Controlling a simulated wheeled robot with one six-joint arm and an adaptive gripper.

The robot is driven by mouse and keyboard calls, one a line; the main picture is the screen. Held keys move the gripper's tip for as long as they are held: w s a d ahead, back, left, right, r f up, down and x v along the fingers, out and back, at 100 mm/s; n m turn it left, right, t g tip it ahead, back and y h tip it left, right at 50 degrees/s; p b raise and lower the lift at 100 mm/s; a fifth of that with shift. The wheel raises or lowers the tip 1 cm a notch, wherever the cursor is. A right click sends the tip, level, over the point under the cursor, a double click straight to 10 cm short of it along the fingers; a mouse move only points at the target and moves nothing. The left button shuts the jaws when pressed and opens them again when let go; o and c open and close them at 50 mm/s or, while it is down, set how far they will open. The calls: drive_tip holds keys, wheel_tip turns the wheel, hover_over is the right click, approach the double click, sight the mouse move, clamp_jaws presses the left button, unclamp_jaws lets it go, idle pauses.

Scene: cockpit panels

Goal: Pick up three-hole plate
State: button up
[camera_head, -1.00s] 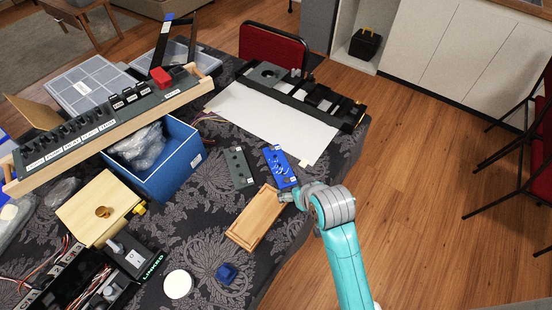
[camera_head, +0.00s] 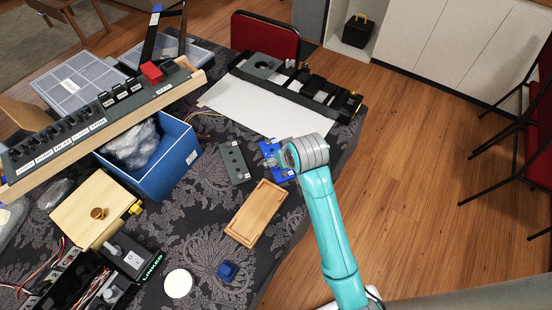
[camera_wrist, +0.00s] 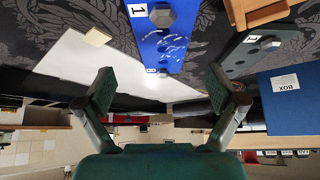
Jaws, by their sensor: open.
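A blue plate (camera_head: 277,174) with white marks lies on the patterned cloth, partly hidden by my gripper in the head view. The wrist view shows this blue plate (camera_wrist: 172,38) with a "1" label and a grey bolt-like knob. A dark grey-green plate (camera_head: 234,163) with several dark spots along it lies to its left; it also shows at the right of the wrist view (camera_wrist: 247,58). I cannot tell which one is the three-hole plate. My gripper (camera_wrist: 160,88) is open and empty, its fingers spread on either side of the blue plate's end, seemingly above it.
A wooden tray (camera_head: 257,213) lies just in front of both plates. A blue box (camera_head: 176,178) with a plastic bag stands to the left. A white sheet (camera_head: 262,112) and a black panel (camera_head: 296,88) lie behind. The table's right edge is close to my arm.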

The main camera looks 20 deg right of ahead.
drive_tip(key=shift+a+x, duration=0.2)
drive_tip(key=shift+x, duration=2.15)
drive_tip(key=c, duration=1.3)
